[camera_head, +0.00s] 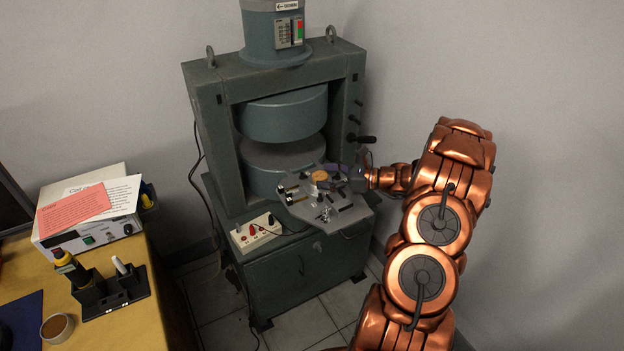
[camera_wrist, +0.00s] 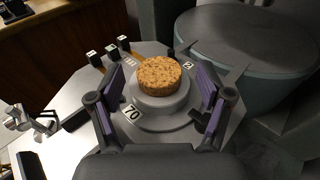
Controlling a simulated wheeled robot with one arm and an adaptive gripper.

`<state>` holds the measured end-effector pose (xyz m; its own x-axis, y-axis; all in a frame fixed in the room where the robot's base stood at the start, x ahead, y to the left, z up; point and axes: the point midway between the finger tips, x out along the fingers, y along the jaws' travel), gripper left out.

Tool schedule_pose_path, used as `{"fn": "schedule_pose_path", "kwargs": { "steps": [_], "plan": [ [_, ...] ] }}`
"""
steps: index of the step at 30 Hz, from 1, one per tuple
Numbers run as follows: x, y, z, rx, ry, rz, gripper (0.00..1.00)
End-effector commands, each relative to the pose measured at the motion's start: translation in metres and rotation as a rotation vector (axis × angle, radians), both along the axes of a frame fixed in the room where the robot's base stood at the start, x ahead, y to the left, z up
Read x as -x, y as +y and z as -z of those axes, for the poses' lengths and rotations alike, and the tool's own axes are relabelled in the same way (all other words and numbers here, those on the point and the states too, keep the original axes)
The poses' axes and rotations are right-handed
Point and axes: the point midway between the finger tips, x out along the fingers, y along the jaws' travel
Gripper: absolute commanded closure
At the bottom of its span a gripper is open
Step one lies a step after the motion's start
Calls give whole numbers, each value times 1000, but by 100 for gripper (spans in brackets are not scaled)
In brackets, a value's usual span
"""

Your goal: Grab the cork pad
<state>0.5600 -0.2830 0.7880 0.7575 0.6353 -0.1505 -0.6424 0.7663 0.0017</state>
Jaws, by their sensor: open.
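The cork pad (camera_wrist: 160,75) is a round, speckled tan disc. It lies on top of a white round pedestal (camera_wrist: 160,108) on a grey plate in front of the magnet. In the head view the cork pad (camera_head: 320,176) is small, at the left end of my arm. My gripper (camera_wrist: 162,86) is open, with one purple-padded finger on each side of the pad and a visible gap to both. In the head view my gripper (camera_head: 342,173) is beside the pedestal, its fingers partly hard to make out.
The grey plate (camera_head: 302,208) carries several small black-capped parts, number tags and a metal clamp. The magnet's lower pole (camera_wrist: 245,50) stands just behind it. A yellow desk (camera_head: 150,325) with papers is further left.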

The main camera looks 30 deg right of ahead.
Motion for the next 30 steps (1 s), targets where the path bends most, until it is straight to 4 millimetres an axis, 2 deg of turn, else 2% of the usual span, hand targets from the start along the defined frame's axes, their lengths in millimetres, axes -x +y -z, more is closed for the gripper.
{"fn": "schedule_pose_path", "kwargs": {
  "steps": [7,21,30],
  "plan": [
    [-1,1,0,1,-1,0,21],
    [-2,2,0,1,-2,-2,69],
    [-2,1,-2,1,-2,-1,70]
  ]
}}
